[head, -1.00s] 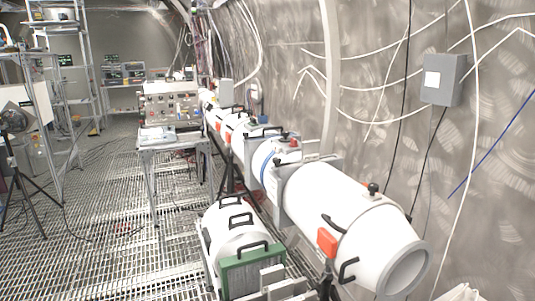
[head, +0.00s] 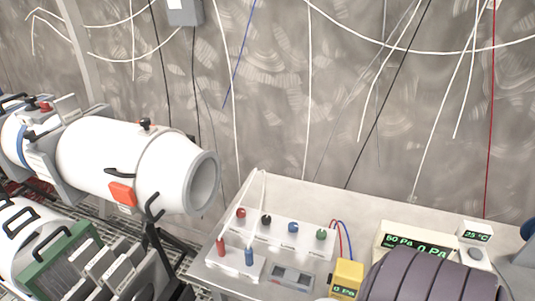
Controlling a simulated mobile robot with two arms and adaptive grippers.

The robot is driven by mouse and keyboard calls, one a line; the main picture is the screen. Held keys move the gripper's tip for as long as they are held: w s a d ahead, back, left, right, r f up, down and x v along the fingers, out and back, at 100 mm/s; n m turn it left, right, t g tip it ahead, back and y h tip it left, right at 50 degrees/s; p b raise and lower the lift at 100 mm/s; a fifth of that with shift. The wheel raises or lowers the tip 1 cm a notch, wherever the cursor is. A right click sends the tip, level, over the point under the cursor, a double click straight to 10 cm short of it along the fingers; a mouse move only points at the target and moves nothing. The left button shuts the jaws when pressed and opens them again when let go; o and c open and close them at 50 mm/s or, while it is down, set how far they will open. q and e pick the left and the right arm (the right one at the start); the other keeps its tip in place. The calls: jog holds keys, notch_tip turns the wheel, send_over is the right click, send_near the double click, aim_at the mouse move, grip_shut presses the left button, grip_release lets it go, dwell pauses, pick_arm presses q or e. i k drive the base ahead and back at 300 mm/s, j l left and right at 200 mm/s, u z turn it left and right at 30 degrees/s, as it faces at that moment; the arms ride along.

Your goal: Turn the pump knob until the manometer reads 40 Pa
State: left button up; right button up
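A pale box with green digital displays (head: 415,243) stands on the table at the lower right; its digits seem to show about 60 Pa and 0 Pa, but they are small. A yellow handheld meter (head: 347,278) with a small display is left of it, its digits too small to read surely. A round grey knob (head: 476,256) shows on a pale unit to the right. I cannot tell whether it is the pump knob. A large dark ridged body (head: 425,277) fills the lower right and hides part of the table.
A metal table (head: 290,187) stands against the wall. It holds a white panel with red, black, blue and green knobs (head: 280,230), a grey device (head: 291,277) and a display near 25 °C (head: 477,236). A white tube apparatus (head: 130,165) stands left.

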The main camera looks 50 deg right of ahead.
aim_at(321, 234)
jog(key=z, duration=1.6)
jog(key=k+j+z, duration=0.1)
jog(key=k+z, duration=0.35)
jog(key=z, duration=0.2)
jog(key=j, duration=0.05)
